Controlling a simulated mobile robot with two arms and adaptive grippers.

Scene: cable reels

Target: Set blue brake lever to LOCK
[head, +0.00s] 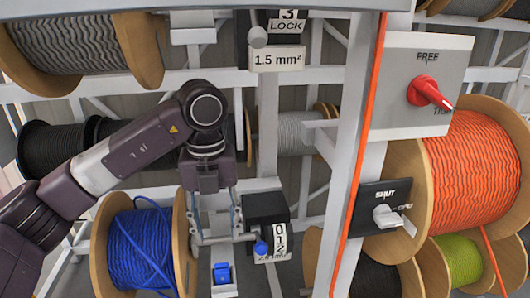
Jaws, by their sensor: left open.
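A grey lever rod with a blue ball knob (261,247) is at the lower middle, in front of a black box (265,207). A white scale with digits shows beside the knob; LOCK cannot be read on it. My left gripper (215,236) points down just left of the box. Its two fingers are apart, and the rod's left end shows near the fingertips. I cannot tell whether they touch the rod. The blue cable reel (140,250) stands left of the gripper. My right gripper is not in view.
A small blue switch (222,273) on a white plate is below the gripper. A panel with a red knob (428,92) reads FREE, and a black SHUT panel (385,207) is lower right. A white post (352,150) with an orange cable stands right of the box.

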